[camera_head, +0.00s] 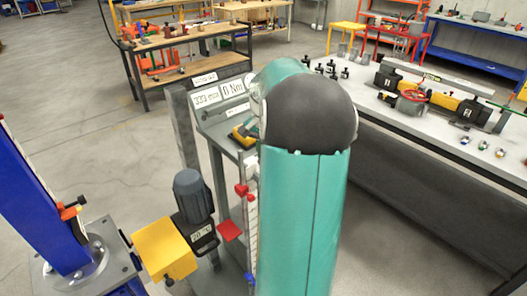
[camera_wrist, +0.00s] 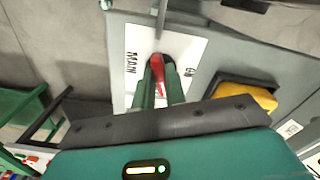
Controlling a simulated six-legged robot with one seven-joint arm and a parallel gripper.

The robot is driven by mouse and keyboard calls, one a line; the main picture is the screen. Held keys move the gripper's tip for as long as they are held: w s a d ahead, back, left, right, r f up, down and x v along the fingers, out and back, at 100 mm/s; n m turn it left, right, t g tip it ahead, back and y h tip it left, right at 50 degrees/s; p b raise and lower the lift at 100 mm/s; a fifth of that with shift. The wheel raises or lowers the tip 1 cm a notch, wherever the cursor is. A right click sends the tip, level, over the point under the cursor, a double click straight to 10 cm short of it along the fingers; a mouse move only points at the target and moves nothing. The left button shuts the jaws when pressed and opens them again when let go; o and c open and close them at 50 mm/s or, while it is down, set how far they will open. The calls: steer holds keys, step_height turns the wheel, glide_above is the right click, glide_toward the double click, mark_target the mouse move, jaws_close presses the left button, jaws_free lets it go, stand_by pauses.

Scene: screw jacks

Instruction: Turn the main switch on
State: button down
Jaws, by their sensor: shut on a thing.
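The main switch has a red handle (camera_wrist: 158,72) on a white plate (camera_wrist: 192,48) in the wrist view. The plate reads "MAIN" on the left and has a short label, seemingly "ON", on the right. My gripper (camera_wrist: 160,80) has its two green fingers on either side of the red handle and is shut on it. The handle runs roughly up and down in the picture, between the two labels. Its dark base is partly hidden by the fingers. In the head view my teal arm hides the gripper and the switch.
A yellow and black part (camera_wrist: 245,92) sits right of the plate, close to my gripper. The grey console (camera_head: 207,122) bears displays reading about "330 mm" and "0 Nm". A motor (camera_head: 192,195) and yellow box (camera_head: 164,249) stand left of my arm; a workbench (camera_head: 440,150) stands right.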

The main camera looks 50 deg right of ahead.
steer(key=n, duration=0.6)
steer(key=shift+s+d, duration=0.1)
steer(key=shift+s, duration=0.05)
steer(key=n, duration=0.7)
steer(key=shift+s+d, duration=0.1)
steer(key=shift+d, duration=0.05)
stand_by(0.3)
steer(key=c, duration=1.4)
jaws_free()
steer(key=shift+c, duration=0.2)
steer(key=shift+r, duration=0.1)
step_height(320, 180, up, 14)
